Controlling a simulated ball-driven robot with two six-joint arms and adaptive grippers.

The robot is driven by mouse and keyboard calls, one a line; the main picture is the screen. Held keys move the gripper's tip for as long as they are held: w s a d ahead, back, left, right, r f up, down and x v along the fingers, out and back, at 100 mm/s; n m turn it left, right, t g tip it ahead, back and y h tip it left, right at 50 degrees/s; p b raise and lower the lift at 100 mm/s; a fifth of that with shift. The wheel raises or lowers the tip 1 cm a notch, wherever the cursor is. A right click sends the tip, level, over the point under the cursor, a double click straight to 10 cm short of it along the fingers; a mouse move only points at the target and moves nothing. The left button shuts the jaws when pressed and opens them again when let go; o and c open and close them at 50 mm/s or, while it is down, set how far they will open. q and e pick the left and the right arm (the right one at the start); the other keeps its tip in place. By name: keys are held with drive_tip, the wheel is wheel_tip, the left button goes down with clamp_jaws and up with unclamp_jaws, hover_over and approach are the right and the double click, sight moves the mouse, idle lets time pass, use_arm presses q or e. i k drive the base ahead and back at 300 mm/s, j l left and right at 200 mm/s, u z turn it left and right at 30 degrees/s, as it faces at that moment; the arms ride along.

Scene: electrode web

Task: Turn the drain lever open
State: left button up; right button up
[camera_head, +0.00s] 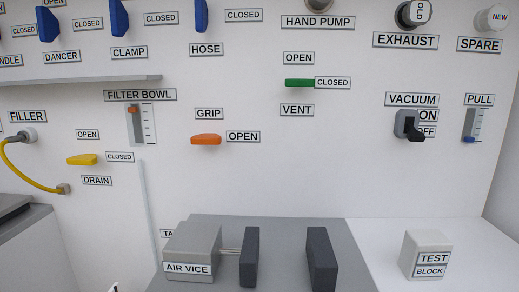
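The drain lever (82,159) is a yellow handle on the white wall panel at the left. It lies level, with its narrower end pointing right at its CLOSED label (120,157). Its OPEN label (87,134) is just above it, and the DRAIN label (97,181) is below. Nothing touches the lever.
A yellow hose (29,178) curves left of the lever from the filler port. The filter bowl gauge (134,125) and orange grip lever (206,139) are to the right. A grey shelf (80,80) juts out above. The air vice (193,250) stands below right.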

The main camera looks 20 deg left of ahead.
sight(83, 160)
drive_tip(key=u, duration=1.4)
